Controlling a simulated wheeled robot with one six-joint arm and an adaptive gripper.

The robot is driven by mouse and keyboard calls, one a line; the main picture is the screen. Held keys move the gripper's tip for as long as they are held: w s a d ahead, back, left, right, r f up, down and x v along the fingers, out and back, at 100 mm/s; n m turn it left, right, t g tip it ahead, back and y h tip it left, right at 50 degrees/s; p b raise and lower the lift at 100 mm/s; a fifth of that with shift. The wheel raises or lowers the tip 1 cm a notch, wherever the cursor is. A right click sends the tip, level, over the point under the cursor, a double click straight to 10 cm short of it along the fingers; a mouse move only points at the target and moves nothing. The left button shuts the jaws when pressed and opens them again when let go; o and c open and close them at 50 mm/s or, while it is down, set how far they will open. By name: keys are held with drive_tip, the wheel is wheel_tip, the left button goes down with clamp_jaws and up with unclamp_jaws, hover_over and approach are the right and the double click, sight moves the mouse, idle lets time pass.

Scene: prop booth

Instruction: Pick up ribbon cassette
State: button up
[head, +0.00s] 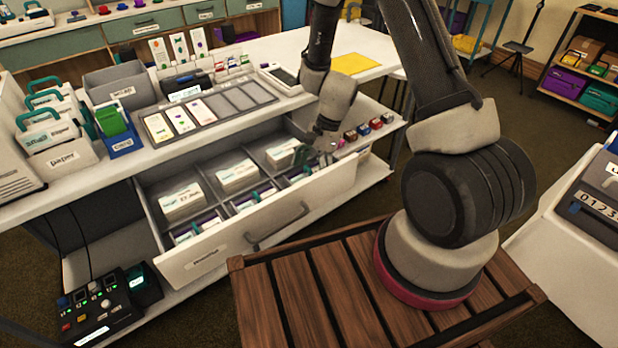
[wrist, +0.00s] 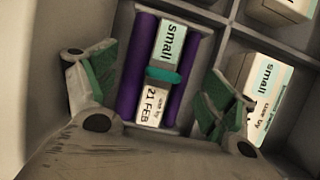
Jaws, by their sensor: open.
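The ribbon cassette (wrist: 165,68) has two purple rolls and a pale label reading "small" and "21 FEB", with a teal band across it. It lies in a grey compartment of the open drawer (head: 270,238). In the wrist view my gripper (wrist: 157,90) is open, with one green-padded finger on each side of the cassette and nothing between the pads but the cassette below. I cannot tell how high the fingers are above it. In the head view my gripper (head: 318,160) reaches into the right end of the drawer and partly hides the front right compartment.
Similar purple-edged cassettes (head: 250,198) lie in the other front compartments. Paper packs (head: 238,174) fill the back row; one (wrist: 265,88) is close to my right finger. Compartment walls surround the cassette. Small coloured items (head: 365,129) stand right of the drawer.

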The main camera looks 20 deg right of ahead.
drive_tip(key=shift+a+f, duration=0.15)
drive_tip(key=shift+f, duration=0.3)
drive_tip(key=shift+c, duration=0.2)
drive_tip(key=c, duration=0.7)
drive_tip(key=shift+c, duration=0.2)
drive_tip(key=shift+r, duration=0.15)
wheel_tip(320, 180, up, 18)
